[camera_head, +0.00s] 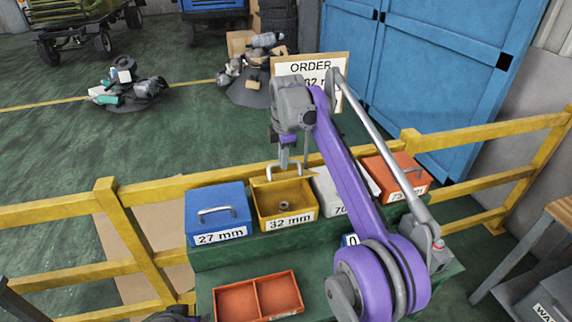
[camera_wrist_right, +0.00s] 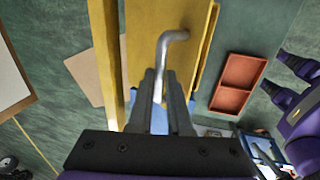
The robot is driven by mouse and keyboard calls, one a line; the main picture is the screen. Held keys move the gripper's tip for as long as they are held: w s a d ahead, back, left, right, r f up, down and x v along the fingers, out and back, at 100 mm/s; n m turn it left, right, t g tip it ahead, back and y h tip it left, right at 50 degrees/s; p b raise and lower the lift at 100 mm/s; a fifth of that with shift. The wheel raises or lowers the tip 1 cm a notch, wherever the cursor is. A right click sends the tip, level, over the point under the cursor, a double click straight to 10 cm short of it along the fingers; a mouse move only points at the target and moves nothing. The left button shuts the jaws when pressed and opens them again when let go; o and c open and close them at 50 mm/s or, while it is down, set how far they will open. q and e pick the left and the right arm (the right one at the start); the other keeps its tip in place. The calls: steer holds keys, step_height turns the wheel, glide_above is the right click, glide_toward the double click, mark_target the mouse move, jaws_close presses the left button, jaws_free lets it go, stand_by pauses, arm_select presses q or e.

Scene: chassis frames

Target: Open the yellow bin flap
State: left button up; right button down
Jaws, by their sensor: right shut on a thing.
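The yellow bin (camera_head: 287,219), labelled 32 mm, stands in the row on the green bench. Its flap (camera_head: 283,175) is raised at the back, and the inside shows, with a small ring-shaped metal part (camera_head: 284,206) in it. My right gripper (camera_head: 289,156) is above the bin at the raised flap. In the right wrist view, my right gripper (camera_wrist_right: 163,85) is shut on the flap's metal handle (camera_wrist_right: 170,52), with the yellow flap (camera_wrist_right: 145,25) behind it. A dark piece of mine at the bottom of the head view may be my left arm; its fingers cannot be made out.
A blue bin (camera_head: 215,205) with its lid down is left of the yellow bin. A white bin (camera_head: 330,190) and an orange bin (camera_head: 397,175) are on the right, partly behind my right arm. A red divided tray (camera_head: 258,299) lies in front. A yellow railing (camera_head: 150,190) runs behind.

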arm_select(q)
steer(key=shift+r, duration=0.1)
arm_select(e)
steer(key=shift+w+a+r, duration=0.15)
steer(key=shift+w+a, duration=0.05)
steer(key=shift+w, duration=0.55)
steer(key=c, duration=1.1)
jaws_free()
steer(key=shift+w, duration=0.15)
steer(key=shift+o, duration=1.3)
steer(key=shift+w+a, duration=0.1)
steer(key=shift+w, duration=0.1)
arm_select(q)
steer(key=shift+w, duration=0.3)
steer(key=shift+s, duration=0.1)
arm_select(e)
steer(key=shift+s, duration=0.2)
